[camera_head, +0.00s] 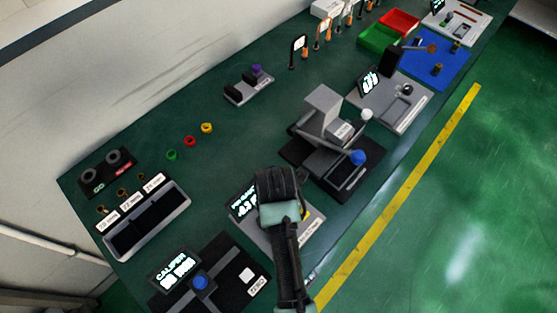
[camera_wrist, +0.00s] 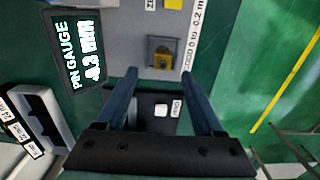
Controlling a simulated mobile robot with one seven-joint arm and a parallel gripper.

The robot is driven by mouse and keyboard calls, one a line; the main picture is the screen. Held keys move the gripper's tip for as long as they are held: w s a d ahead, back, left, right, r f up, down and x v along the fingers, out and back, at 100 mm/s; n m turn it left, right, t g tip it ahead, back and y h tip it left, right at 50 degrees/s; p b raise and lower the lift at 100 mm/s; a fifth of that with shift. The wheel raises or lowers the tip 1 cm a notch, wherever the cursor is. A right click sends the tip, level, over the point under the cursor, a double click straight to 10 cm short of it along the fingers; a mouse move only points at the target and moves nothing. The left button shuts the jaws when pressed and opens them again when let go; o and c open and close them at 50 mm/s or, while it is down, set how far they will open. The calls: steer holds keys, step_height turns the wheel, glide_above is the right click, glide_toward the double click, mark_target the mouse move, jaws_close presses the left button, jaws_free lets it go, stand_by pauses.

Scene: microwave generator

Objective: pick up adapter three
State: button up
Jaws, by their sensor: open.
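My gripper (camera_wrist: 161,74) is open, its two fingers apart over the pin gauge station (camera_wrist: 210,30). Between and beyond the fingertips is a small grey holder with a yellow piece (camera_wrist: 163,60); nothing is clearly held. In the head view my gripper (camera_head: 278,188) covers part of that station. No part is readably marked adapter three. Small round parts in green (camera_head: 171,155), red (camera_head: 190,141) and yellow (camera_head: 207,128) stand in a row on the table. Three small brass-coloured parts (camera_head: 121,193) stand behind the labelled black tray (camera_head: 150,232).
The caliper station (camera_head: 237,272) is at the near end. A grey press-like device (camera_head: 325,125) stands right of my gripper. Red (camera_head: 400,21) and green (camera_head: 379,38) bins and a blue mat (camera_head: 452,60) are farther off. The green table is bare around the coloured parts.

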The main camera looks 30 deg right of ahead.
steer(key=shift+s+d+f+p, duration=0.15)
steer(key=shift+f+p, duration=0.15)
steer(key=shift+f, duration=1.25)
steer(key=shift+d+f+p, duration=0.1)
steer(key=shift+f+p, duration=0.15)
steer(key=shift+f, duration=1.3)
jaws_close()
